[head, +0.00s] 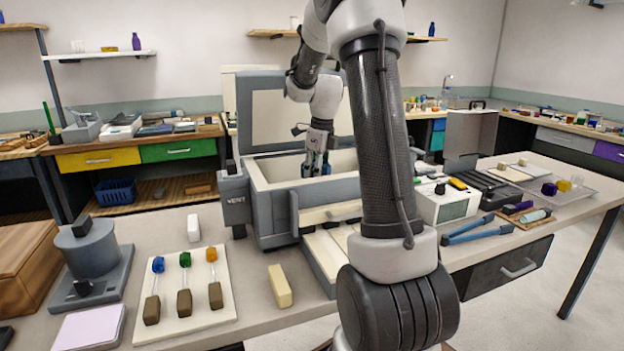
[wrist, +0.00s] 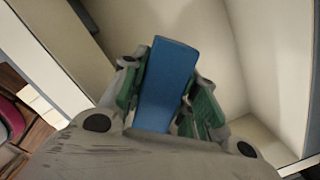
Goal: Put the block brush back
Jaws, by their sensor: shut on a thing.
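My gripper (head: 316,166) is inside a grey box (head: 262,194) with a cream lining and a raised lid, on the bench. In the wrist view my gripper (wrist: 160,98) is shut on a long flat blue block (wrist: 167,80), its green-padded fingers pressed against both sides. This blue block may be the block brush; no bristles show, and its lower end is hidden by the gripper. In the head view only a bit of blue shows at the fingertips. Pale inner walls surround it in the wrist view, and I cannot tell if it touches the box floor.
On the bench are a cream block (head: 279,286), a white block (head: 193,228) and a pale board (head: 217,313) with three colour-tipped tools. A grey round-topped stand (head: 90,250) is at left. At right are a white device (head: 447,203) and blue tongs (head: 468,229).

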